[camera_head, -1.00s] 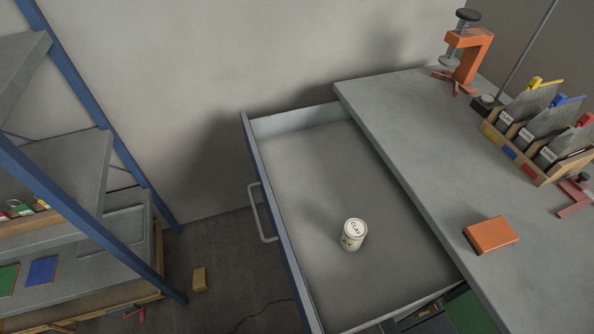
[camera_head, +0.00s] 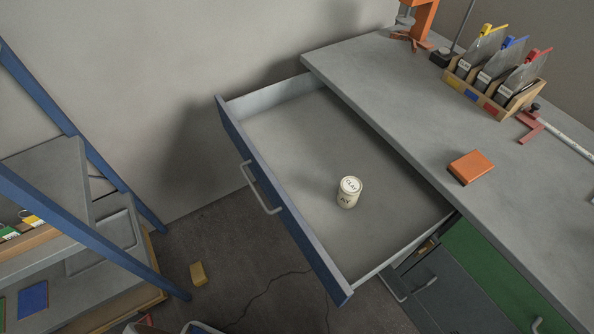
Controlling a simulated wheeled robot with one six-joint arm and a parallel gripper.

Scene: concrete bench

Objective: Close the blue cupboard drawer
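The blue-fronted drawer (camera_head: 282,203) is pulled far out from under the concrete bench top (camera_head: 390,95), to its left. Its front carries a pale bar handle (camera_head: 260,188), which stands free with nothing touching it. My gripper is not in view.
A blue-framed shelf rack (camera_head: 60,185) stands at left. A yellow block (camera_head: 198,273) and a dark cable (camera_head: 270,295) lie on the floor before the drawer. The bench carries an orange block (camera_head: 470,167), a wooden rack (camera_head: 495,95) and an orange clamp (camera_head: 420,22).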

